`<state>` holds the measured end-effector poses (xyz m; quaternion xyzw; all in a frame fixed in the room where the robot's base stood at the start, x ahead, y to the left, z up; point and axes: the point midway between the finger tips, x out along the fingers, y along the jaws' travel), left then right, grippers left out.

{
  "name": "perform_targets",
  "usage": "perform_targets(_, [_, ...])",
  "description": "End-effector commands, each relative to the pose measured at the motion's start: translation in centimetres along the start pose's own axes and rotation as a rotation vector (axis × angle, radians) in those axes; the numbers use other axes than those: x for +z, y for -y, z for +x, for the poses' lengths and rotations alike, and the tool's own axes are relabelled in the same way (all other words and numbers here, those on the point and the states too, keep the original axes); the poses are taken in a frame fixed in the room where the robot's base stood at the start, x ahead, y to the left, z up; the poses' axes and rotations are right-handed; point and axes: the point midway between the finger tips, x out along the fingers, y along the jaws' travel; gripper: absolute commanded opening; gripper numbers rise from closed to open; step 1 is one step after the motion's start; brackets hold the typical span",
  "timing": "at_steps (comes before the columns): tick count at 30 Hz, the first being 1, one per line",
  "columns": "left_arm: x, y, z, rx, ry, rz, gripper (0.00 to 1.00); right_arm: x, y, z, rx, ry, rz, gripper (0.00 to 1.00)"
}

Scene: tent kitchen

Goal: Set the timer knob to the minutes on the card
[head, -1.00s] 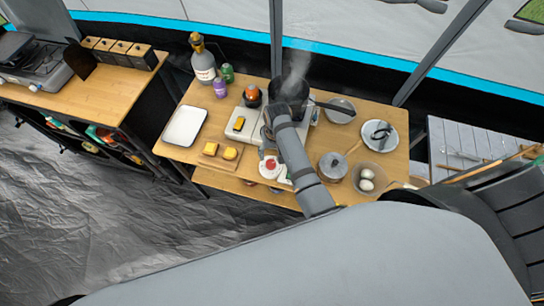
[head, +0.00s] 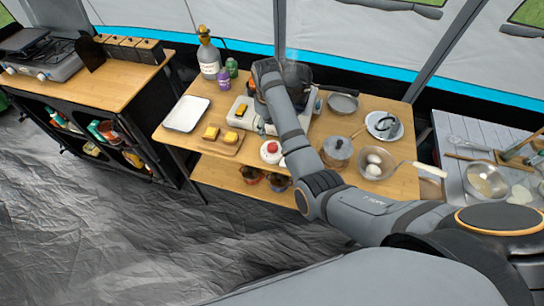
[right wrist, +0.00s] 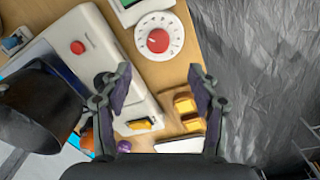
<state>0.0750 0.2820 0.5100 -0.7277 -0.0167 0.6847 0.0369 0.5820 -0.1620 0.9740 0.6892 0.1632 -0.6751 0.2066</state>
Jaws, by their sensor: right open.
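The timer is a white round dial with a red knob (head: 271,148), near the table's front edge. In the right wrist view the red knob (right wrist: 158,40) sits at the centre of the ticked dial, ahead of the fingertips. A green-edged white card (right wrist: 130,8) is cut off at that view's top edge, beside the dial; its writing cannot be read. My right gripper (right wrist: 160,88) is open and empty, its two fingers apart and short of the dial in the picture. In the head view my arm hides its fingers. My left gripper is not in view.
A white stove unit (right wrist: 97,62) and a dark pot (right wrist: 35,105) lie left of the gripper. Steam rises at the back.

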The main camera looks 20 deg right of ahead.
Motion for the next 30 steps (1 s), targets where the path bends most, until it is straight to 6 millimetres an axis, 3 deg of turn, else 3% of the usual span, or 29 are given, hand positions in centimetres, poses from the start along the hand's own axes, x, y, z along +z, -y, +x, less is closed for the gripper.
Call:
perform_targets(6, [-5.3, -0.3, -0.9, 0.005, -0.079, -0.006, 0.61, 0.1, 0.1, 3.1, -0.004, 0.005, 0.0, 0.61])
perform_targets(8, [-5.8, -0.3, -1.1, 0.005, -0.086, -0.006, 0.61, 0.2, 0.1, 4.5, -0.005, 0.006, 0.0, 0.61])
perform_targets(11, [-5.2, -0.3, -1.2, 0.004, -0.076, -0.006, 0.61, 0.2, 0.1, 6.7, -0.004, 0.006, 0.002, 0.61])
perform_targets(15, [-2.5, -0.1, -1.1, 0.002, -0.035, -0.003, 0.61, 0.1, 0.1, 9.0, -0.002, 0.003, 0.003, 0.61])
perform_targets(19, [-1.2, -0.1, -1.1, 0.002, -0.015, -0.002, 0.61, 0.1, 0.1, 10.1, -0.002, 0.002, 0.003, 0.61])
perform_targets(27, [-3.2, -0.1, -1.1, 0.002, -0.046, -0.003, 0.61, 0.1, 0.1, 10.3, -0.002, 0.0, 0.003, 0.61])
perform_targets(30, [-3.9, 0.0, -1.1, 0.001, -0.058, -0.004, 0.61, 0.1, 0.1, 10.3, -0.002, 0.0, 0.003, 0.5])
